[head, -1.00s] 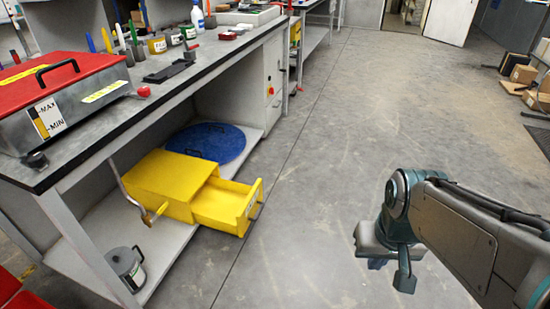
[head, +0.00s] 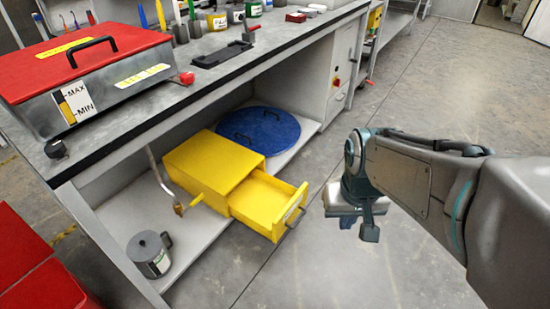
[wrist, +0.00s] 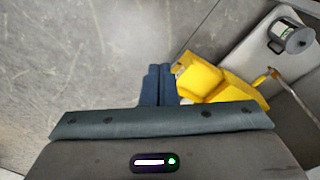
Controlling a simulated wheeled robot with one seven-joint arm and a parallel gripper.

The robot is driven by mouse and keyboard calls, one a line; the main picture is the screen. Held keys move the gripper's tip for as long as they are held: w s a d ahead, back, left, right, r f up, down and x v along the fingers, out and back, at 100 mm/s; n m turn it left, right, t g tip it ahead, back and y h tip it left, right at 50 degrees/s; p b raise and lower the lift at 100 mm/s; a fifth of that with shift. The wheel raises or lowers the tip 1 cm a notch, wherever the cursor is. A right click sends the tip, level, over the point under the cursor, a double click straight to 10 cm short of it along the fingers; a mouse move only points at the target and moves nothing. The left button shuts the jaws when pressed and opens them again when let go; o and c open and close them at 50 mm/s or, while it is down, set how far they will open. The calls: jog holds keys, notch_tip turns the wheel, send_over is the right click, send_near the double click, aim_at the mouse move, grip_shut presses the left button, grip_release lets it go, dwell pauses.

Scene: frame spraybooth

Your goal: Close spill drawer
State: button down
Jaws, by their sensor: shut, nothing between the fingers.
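The spill drawer (head: 267,203) is yellow and stands pulled out of its yellow housing (head: 213,165) on the low shelf under the bench.
A blue round lid (head: 258,137) lies on the shelf behind the housing. A grey canister (head: 150,253) and a bent pipe with a brass end (head: 179,209) are at its left. The bench edge (head: 230,82) overhangs the shelf. The floor (head: 330,275) in front is clear.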

jog(key=w+d+f+b, duration=0.1)
jog(key=w+f+b, duration=0.1)
jog(key=w+f, duration=0.45)
jog(key=m+t+y+b, duration=0.4)
jog(key=m+y+b, duration=0.35)
jog(key=b, duration=0.65)
send_near(286, 214)
jog(key=x, duration=0.3)
jog(key=f+x, duration=0.1)
jog(key=x, duration=0.1)
jog(key=shift+s+d, duration=0.25)
jog(key=shift+w+a+r+b, duration=0.1)
jog(key=shift+w+a+b, duration=0.3)
jog(key=shift+a, duration=0.15)
